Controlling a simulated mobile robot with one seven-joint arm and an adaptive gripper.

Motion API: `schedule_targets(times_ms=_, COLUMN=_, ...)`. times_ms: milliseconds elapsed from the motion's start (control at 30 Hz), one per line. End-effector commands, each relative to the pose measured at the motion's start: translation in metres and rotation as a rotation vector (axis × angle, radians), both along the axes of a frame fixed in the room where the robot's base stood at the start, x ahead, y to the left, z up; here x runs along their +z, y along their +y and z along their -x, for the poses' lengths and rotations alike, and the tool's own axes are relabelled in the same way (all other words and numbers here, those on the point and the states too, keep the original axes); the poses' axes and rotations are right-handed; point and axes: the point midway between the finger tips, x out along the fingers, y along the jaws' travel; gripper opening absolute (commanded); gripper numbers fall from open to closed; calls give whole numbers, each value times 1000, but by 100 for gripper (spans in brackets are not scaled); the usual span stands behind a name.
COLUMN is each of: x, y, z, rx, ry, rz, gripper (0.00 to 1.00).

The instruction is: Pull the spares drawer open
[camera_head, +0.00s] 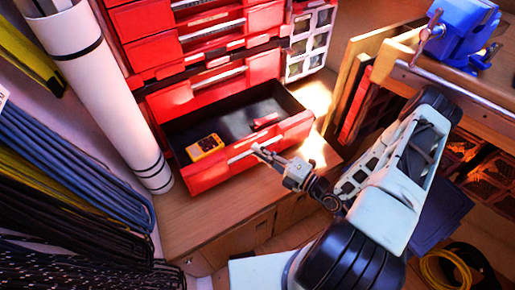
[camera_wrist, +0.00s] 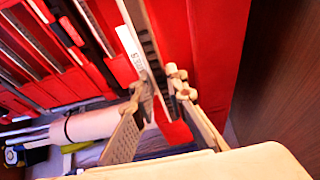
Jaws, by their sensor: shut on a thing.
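The spares drawer, a red drawer (camera_head: 205,174) with a dark inside, stands pulled out at the bottom of the red cabinet. My gripper (camera_head: 259,150) reaches the middle of this strip from the right. In the wrist view my gripper (camera_wrist: 158,88) has one finger on each side of the pale handle strip (camera_wrist: 131,45) and is shut on it. The fingers hide part of the handle.
Inside the drawer lie a yellow device (camera_head: 205,147) and a small red item (camera_head: 266,119). Other red drawers (camera_head: 215,48) sit above, some partly out. A white roll (camera_head: 105,85) stands close at the left. A workbench with a blue vise (camera_head: 462,30) is at the right.

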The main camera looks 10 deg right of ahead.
Motion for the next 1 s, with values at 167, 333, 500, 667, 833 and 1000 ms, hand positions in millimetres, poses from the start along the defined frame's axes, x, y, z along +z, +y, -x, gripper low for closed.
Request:
schedule_targets(times_ms=167, x=0, y=0, z=0, rx=0, ry=-1, rz=0, gripper=0)
schedule_targets(times_ms=333, x=0, y=0, z=0, rx=0, ry=-1, rz=1, gripper=26)
schedule_targets(times_ms=500, x=0, y=0, z=0, rx=0, ry=-1, rz=1, gripper=30)
schedule_targets(times_ms=667, x=0, y=-1, z=0, rx=0, ry=-1, rz=1, gripper=30)
schedule_targets(times_ms=833, x=-1, y=-13, z=11, rx=-3, ry=1, rz=2, gripper=30)
schedule_targets(times_ms=1000, x=0, y=-39, z=37, rx=-4, ry=1, rz=4, gripper=30)
